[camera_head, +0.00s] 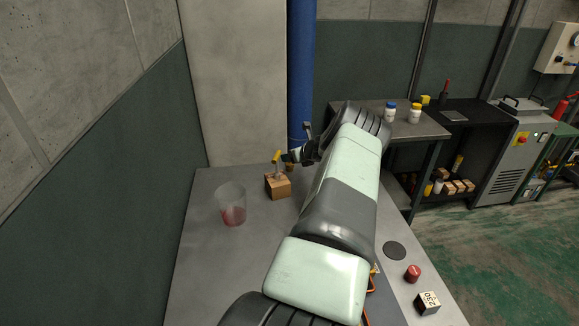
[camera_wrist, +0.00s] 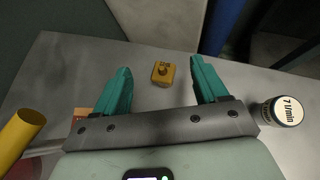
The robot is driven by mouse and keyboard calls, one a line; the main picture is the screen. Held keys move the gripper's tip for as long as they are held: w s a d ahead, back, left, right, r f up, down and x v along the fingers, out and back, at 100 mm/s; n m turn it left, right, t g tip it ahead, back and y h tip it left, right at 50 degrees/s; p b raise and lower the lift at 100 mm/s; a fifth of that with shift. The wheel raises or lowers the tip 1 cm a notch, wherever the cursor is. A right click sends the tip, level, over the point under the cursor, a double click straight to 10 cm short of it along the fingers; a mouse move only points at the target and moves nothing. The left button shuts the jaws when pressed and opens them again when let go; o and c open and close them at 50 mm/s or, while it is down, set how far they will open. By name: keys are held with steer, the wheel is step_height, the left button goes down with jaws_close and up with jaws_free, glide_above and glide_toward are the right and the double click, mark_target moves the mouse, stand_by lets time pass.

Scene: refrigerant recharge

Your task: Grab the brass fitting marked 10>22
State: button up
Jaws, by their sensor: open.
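A small brass fitting (camera_wrist: 163,74), a square block with a round knob on top, stands on the grey table in the wrist view. Dark marks show on it, too small to read surely. My gripper (camera_wrist: 160,68) is open, its two teal fingers apart. The fitting appears in the gap between the fingertips, a little beyond them, and nothing is held. In the camera_head view my gripper (camera_head: 297,155) is at the far end of the table, and the fitting is mostly hidden there.
A wooden block (camera_head: 278,188) with a yellow-handled tool (camera_head: 276,157) stands close by my gripper. A clear cup (camera_head: 231,205) with red contents is to its left. A "7 l/min" can (camera_wrist: 283,111) is at the right in the wrist view. A blue pipe (camera_head: 301,70) rises behind the table.

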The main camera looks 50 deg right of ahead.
mark_target(290, 165)
steer(key=f, duration=0.1)
steer(key=w+f, duration=0.1)
steer(key=f, duration=0.1)
steer(key=shift+w+d+f, duration=0.15)
steer(key=shift+d+f, duration=0.1)
steer(key=shift+f, duration=0.05)
steer(key=shift+w+d+f, duration=0.2)
steer(key=shift+w+f, duration=0.1)
steer(key=shift+w, duration=0.2)
steer(key=shift+c, duration=0.2)
